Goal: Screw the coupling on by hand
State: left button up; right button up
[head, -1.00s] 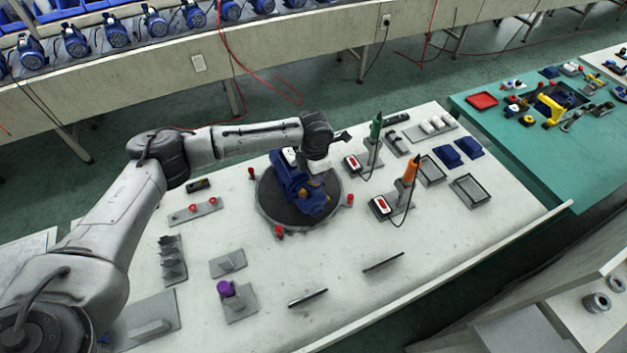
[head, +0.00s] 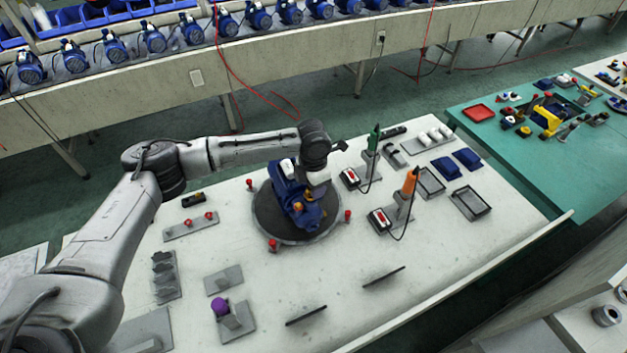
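A blue pump (head: 290,187) with a brass-coloured part (head: 298,208) on its front sits on a dark round plate (head: 265,222) in the middle of the white bench. My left arm reaches in from the left, and its wrist is above the pump's back right side. My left gripper (head: 318,180) points down close beside the pump. Its fingers are too small and hidden to tell whether they are open or hold anything. I cannot make out the coupling for certain. My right gripper is not in view.
Red knobs (head: 272,245) stand around the plate. A purple piece (head: 220,306) sits on a grey stand at the front left. Green (head: 374,138) and orange (head: 410,180) tools stand at the right, with trays (head: 470,204) beyond.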

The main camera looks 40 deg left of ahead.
pick_arm(q)
jog(key=shift+r+n+p, duration=0.2)
jog(key=shift+n+p, duration=0.7)
jog(key=shift+p, duration=0.05)
jog(key=shift+f, duration=0.15)
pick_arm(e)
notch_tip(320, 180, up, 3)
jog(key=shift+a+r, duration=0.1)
pick_arm(q)
jog(key=shift+r+n+p, duration=0.2)
jog(key=shift+n+p, duration=0.3)
jog(key=shift+p, duration=0.15)
jog(key=shift+a+n+p, duration=0.15)
jog(key=shift+n+p, duration=0.55)
jog(key=shift+p, duration=0.2)
jog(key=shift+n+p, duration=0.5)
jog(key=shift+f, duration=0.25)
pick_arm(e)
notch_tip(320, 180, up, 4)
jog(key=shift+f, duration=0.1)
